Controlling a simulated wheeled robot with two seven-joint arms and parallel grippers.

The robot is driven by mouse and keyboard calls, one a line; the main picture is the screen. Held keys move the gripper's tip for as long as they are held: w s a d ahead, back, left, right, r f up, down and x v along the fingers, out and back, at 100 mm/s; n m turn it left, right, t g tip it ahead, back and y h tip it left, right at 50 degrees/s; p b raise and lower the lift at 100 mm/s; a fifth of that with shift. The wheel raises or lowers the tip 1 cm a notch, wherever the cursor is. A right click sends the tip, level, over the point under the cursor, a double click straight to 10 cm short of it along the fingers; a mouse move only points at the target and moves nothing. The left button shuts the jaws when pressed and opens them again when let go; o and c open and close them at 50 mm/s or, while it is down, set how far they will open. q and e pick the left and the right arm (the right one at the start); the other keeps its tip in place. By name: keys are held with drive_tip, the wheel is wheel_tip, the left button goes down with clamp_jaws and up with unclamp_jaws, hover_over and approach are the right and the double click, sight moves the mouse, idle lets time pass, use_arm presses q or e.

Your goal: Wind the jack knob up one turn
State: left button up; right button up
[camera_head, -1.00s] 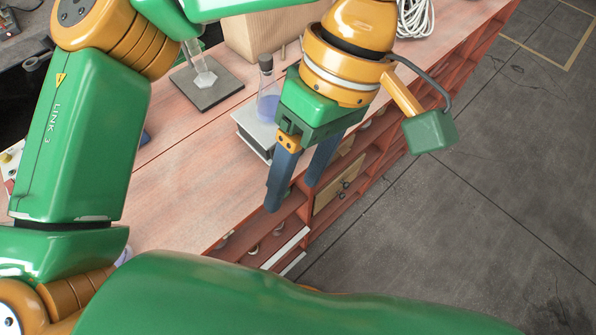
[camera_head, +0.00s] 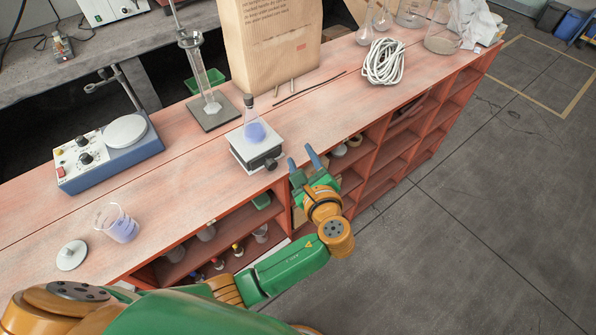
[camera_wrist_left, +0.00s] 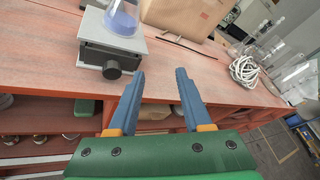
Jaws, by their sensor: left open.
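The lab jack (camera_head: 246,152) is a small platform with a white top near the bench's front edge. A flask with purple liquid (camera_head: 254,131) stands on it. The dark jack knob (camera_head: 270,164) sticks out of its front side. In the left wrist view the knob (camera_wrist_left: 112,69) is left of and beyond the fingers. My left gripper (camera_head: 304,160) is open and empty, in front of the bench edge and right of the knob, not touching it. It also shows in the left wrist view (camera_wrist_left: 160,90). My right gripper is not in view.
A blue hotplate stirrer (camera_head: 104,150) and a beaker (camera_head: 117,223) stand to the left. A cylinder on a dark base (camera_head: 214,112), a paper bag (camera_head: 270,45) and a coiled white rope (camera_head: 383,62) stand behind and right. Open shelves (camera_head: 395,150) lie below the bench edge.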

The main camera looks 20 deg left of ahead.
sight(272, 166)
use_arm(q)
drive_tip(key=s+a+f+n+g+y, duration=0.1)
drive_tip(key=s+a+f+g+y, duration=0.15)
drive_tip(key=s, duration=0.25)
drive_tip(key=shift+g+h, duration=0.25)
drive_tip(key=shift+h, duration=0.2)
drive_tip(key=x, duration=0.8)
drive_tip(key=shift+f, duration=0.2)
drive_tip(key=shift+r, duration=0.1)
clamp_jaws()
